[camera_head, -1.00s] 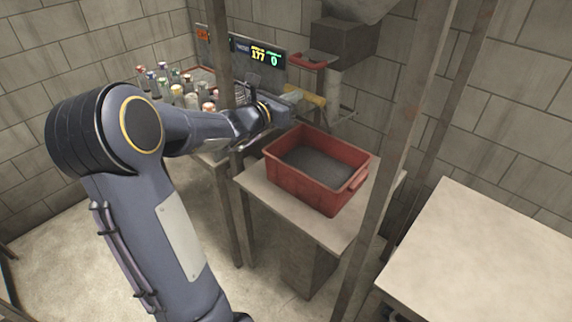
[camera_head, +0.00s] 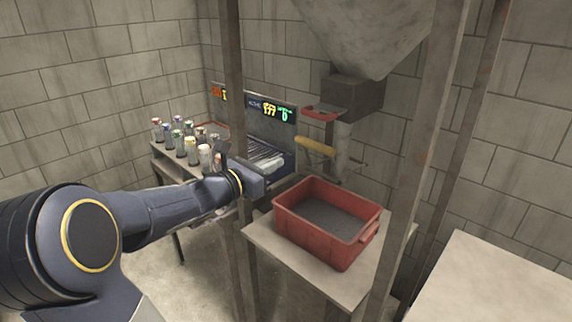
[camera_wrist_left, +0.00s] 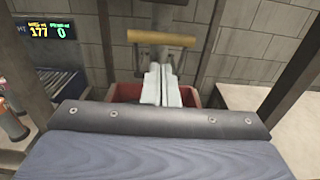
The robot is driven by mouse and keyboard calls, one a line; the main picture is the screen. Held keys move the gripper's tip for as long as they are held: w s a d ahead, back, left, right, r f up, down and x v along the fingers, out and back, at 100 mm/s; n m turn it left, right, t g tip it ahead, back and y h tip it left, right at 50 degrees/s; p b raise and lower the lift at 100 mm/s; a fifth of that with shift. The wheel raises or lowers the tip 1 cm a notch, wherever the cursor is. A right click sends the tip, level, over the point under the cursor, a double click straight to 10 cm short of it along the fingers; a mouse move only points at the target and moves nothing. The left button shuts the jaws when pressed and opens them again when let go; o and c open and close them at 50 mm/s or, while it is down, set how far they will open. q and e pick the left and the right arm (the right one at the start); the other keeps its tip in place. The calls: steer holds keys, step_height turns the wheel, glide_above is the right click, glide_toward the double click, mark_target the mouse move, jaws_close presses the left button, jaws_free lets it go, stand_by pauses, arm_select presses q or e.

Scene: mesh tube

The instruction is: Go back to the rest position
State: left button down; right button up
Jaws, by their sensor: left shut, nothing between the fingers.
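My left arm comes in from the left in the head view. Its gripper (camera_head: 286,183) is at the left rim of the red bin (camera_head: 357,258). In the left wrist view the two pale fingers (camera_wrist_left: 161,75) are together with nothing between them, in front of the red bin (camera_wrist_left: 125,91). The bin holds a dark grey granular material (camera_head: 325,215). My right gripper is in neither view.
The bin stands on a small table (camera_head: 290,262) between upright posts (camera_head: 233,100). A hopper (camera_head: 350,97) with a yellow handle (camera_head: 315,147) is behind. Several capped bottles (camera_head: 192,150) and a display panel (camera_head: 262,105) are at the left. A bare table (camera_head: 490,280) is at right.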

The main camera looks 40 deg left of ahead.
arm_select(q)
steer(key=shift+s+a+r, duration=0.1)
steer(key=shift+s, duration=0.6)
steer(key=s+d+f+m+g+h, duration=0.3)
steer(key=s+d+m+g, duration=0.15)
steer(key=d+m, duration=0.55)
steer(key=s+d+f+m+g+h, duration=0.2)
steer(key=s+d+m+g+h, duration=0.15)
steer(key=s+d+m, duration=0.45)
steer(key=s+d+f+m+g+y, duration=0.4)
steer(key=s+f+m, duration=0.5)
steer(key=m, duration=0.6)
steer(key=shift+d+f, duration=0.45)
steer(key=shift+f, duration=0.1)
